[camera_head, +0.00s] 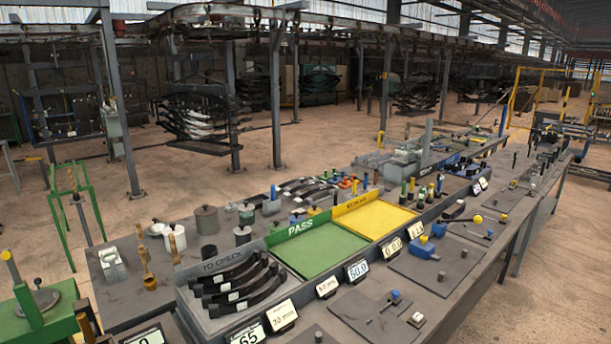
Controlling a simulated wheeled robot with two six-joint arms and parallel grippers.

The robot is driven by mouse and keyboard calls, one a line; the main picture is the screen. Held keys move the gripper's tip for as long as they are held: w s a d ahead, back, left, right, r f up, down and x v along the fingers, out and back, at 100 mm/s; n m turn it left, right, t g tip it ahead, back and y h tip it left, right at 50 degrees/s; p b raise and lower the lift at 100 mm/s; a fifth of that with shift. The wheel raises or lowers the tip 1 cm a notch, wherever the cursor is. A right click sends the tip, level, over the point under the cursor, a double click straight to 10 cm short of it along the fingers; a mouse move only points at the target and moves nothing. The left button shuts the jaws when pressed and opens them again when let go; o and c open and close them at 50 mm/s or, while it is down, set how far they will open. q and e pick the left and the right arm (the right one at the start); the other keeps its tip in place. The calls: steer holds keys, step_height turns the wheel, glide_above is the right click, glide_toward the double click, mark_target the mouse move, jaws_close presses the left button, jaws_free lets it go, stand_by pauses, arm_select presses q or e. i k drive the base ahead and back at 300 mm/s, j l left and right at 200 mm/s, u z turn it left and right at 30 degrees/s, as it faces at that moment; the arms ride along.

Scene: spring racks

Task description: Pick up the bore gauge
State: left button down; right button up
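Neither of my grippers shows in the head view. I cannot tell for certain which item is the bore gauge. Several small gauges and tools lie on dark mats along the right side of the long bench (455,297). One is a tool with a round yellow head (477,219). Another is a thin tool with a blue knob (394,296) near the front. A blue block-shaped device (424,248) sits between them. All are too small to make out in detail, and nothing holds them.
A grey TO CHECK tray (196,308) holds several dark curved leaf springs. Beside it are a green PASS tray (322,250) and a yellow tray (375,219). Label cards line the trays' front. A green stand (42,317) is at lower left. Floor is clear at right.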

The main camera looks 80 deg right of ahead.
mark_target(440, 174)
steer(key=z, duration=3.7)
steer(key=u, duration=2.6)
steer(key=k+u, duration=0.1)
steer(key=u, duration=0.25)
steer(key=k+u, duration=0.15)
steer(key=u, duration=0.15)
steer(key=k, duration=0.35)
steer(key=z, duration=0.35)
